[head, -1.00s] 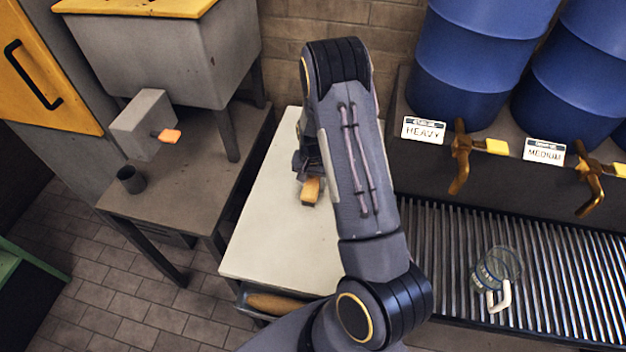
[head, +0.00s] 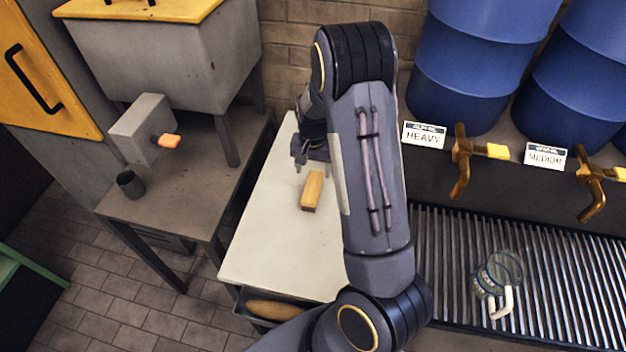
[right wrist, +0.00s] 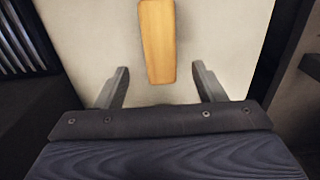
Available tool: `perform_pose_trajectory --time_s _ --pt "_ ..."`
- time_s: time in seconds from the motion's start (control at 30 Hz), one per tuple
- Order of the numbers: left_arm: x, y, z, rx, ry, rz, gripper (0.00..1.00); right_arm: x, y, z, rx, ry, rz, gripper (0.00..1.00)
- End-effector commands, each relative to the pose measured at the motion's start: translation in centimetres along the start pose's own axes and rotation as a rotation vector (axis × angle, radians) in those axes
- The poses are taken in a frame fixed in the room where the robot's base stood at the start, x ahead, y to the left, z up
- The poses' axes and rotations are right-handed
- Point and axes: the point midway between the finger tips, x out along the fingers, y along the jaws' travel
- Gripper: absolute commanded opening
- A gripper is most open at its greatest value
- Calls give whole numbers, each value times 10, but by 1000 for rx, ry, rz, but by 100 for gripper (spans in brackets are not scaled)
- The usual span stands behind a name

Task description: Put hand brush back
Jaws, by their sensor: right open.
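The hand brush (head: 312,190) is a small wooden-backed block lying on the pale tabletop (head: 280,250), near its middle. It also shows in the right wrist view (right wrist: 158,42), with its length pointing away from the gripper. My right gripper (head: 312,165) is open and empty, just behind the brush in the head view. In the right wrist view its two fingers (right wrist: 160,85) stand apart, on either side of the brush's near end and clear of it. My left gripper is not in view.
Under the tabletop's front edge a shelf holds a brown rounded object (head: 272,310). At left stands a grey table (head: 185,190) with a dark cup (head: 130,183). At right is a slatted grate (head: 450,270) with a glass mug (head: 495,280), below blue barrels (head: 475,70) with taps.

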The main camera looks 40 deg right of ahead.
Motion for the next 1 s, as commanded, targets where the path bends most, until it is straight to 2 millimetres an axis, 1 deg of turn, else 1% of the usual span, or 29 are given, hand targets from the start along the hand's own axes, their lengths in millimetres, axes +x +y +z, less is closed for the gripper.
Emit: perform_pose_trajectory --time_s 0.03,0.1,0.3,0.37,0.47,0.57,0.6,0.67,0.7,0.77,0.8,0.87,0.9,1.0 --pt "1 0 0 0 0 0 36 -10 -1 0 0 3 -4 63" --pt "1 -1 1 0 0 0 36 -21 -1 0 0 2 -3 63" --pt "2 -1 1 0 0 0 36 -41 0 2 -2 0 -10 63" --pt "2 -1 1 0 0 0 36 -50 0 7 -9 -6 -32 63" --pt "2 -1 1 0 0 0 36 -75 0 27 -44 -18 -107 63" --pt "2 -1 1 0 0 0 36 -111 1 60 -116 -23 -218 63" --pt "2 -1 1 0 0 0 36 -126 3 76 -154 -20 -264 63" --pt "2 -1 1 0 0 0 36 -147 6 101 -215 -9 -328 63" --pt "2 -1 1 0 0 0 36 -159 10 118 -259 2 -366 63" --pt "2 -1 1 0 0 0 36 -176 15 144 -326 27 -419 63" --pt "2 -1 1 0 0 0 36 -185 20 161 -374 47 -449 63" --pt "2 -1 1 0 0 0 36 -196 27 186 -445 83 -488 63" --pt "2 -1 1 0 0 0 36 -201 32 202 -490 109 -508 63" --pt "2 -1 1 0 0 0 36 -206 44 236 -590 170 -538 63"
